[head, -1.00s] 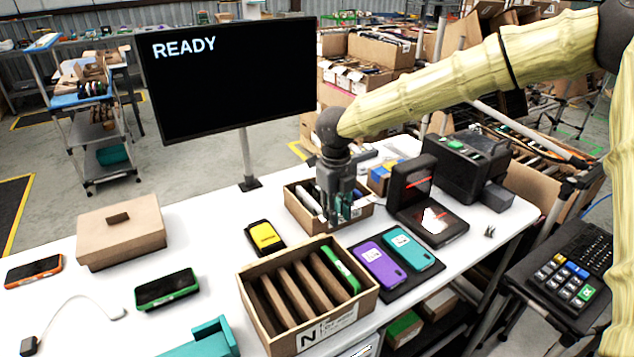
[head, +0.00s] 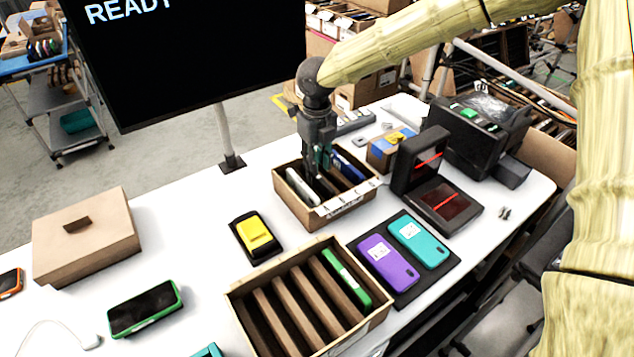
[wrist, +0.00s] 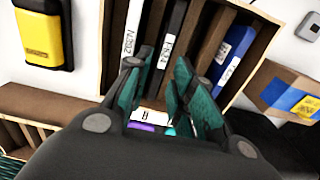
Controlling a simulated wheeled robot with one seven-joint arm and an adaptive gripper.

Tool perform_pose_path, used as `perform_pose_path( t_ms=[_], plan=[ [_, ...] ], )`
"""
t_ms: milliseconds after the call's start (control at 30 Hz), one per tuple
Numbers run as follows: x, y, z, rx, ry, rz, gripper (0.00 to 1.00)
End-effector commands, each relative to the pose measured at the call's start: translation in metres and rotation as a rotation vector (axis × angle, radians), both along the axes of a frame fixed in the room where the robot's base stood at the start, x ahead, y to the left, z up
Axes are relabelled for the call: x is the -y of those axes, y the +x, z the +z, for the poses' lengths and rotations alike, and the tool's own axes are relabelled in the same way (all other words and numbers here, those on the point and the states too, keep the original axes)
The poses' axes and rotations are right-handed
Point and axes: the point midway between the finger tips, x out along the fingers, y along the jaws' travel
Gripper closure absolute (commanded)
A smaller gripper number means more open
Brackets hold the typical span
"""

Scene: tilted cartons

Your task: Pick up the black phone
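The black phone (wrist: 170,45) stands on edge in a slotted carton, with a white label near its end, in the wrist view. A white phone (wrist: 131,30) is to its left and a blue phone (wrist: 236,52) is further right. My gripper (wrist: 163,60) is open, its two teal-padded fingers apart near the labelled end of the black phone. I cannot tell whether they touch it. In the head view my gripper (head: 318,172) points down into the small carton (head: 327,213) and hides the black phone there.
A larger slotted carton (head: 300,350) holds a green phone (head: 346,276). Purple (head: 387,262) and teal (head: 419,243) phones lie on a dark mat. A yellow device (head: 255,235), a scanner (head: 420,160) and a monitor (head: 185,60) stand nearby. White table shows between them.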

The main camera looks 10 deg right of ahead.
Motion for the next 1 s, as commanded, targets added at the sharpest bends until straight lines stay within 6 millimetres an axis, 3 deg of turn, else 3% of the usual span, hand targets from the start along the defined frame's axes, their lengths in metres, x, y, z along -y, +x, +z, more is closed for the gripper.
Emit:
perform_pose_path(
  t_ms=[233,533,867,1000],
  plan=[
    [0.001,0.001,-0.016,-0.003,-0.002,0.002,0.76],
    [0.001,0.002,-0.053,-0.002,-0.001,0.003,0.76],
    [0.001,0.002,-0.059,-0.001,0.0,0.003,0.76],
    [0.001,0.002,-0.059,-0.001,0.0,0.003,1.0]
  ],
)
